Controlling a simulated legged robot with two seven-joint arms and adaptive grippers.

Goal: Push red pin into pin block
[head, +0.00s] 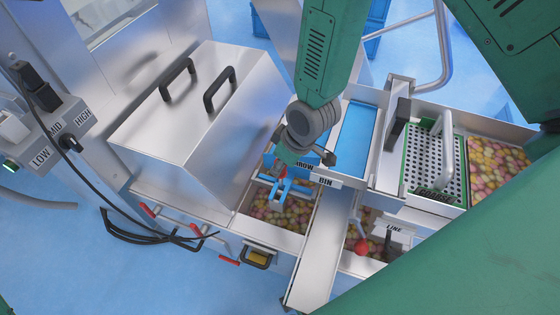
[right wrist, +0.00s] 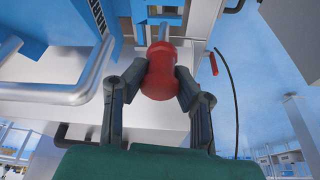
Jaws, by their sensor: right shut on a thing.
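My right gripper (head: 290,164) reaches down from the top of the head view, over the bin beside the "BIN" label. In the right wrist view its two dark fingers (right wrist: 163,84) are shut on the red pin (right wrist: 160,70), a rounded red knob with a metal stem beyond it. In the head view only a small red bit of the pin (head: 283,171) shows. The blue pin block (head: 287,189) lies just below it. I cannot tell how deep the stem sits in the block. My left gripper is not in view.
A steel box with two black handles (head: 195,100) stands left of the gripper. A steel chute (head: 322,250) runs at the right. A red ball knob (head: 361,247) is near the "LINE" plate (head: 394,230).

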